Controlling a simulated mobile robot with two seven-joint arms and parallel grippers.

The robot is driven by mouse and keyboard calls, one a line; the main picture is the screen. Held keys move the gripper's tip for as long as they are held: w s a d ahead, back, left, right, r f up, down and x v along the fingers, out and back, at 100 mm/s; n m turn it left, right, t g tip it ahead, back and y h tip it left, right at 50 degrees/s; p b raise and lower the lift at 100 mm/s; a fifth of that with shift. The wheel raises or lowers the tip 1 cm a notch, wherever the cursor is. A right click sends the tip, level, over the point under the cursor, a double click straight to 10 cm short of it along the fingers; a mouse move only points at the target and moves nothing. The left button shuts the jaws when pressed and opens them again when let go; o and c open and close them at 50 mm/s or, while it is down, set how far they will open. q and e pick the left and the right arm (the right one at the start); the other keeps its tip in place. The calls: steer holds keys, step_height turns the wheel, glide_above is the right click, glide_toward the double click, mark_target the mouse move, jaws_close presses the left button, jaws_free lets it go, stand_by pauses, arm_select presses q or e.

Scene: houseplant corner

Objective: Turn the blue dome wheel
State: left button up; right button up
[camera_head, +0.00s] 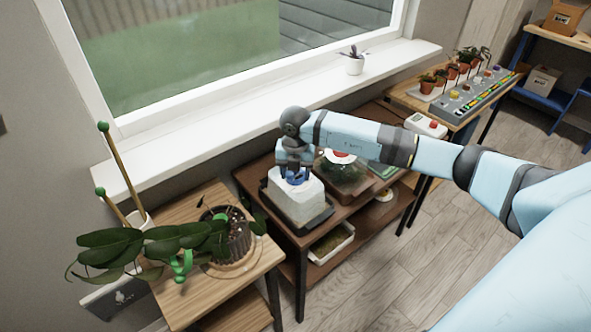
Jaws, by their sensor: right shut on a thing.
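A white, frosted dome (296,205) stands on a dark tray (318,223) on the middle wooden table. The blue wheel (297,177) sits on top of the dome. My right gripper (295,170) points down from above and is shut on the blue wheel; its fingers hide part of the wheel. My right arm comes in from the right side. My left gripper is not in the view.
A second, clear dome with a red wheel (340,156) stands just right of the white one, under my arm. At the left, a leafy plant in a dark ribbed pot (226,239) leans over a small table (190,294). A white windowsill (215,118) runs behind.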

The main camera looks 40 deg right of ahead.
stand_by(0.4)
steer(key=o, duration=0.9)
steer(key=shift+o, duration=0.2)
step_height(320, 180, up, 14)
steer(key=shift+f, duration=0.1)
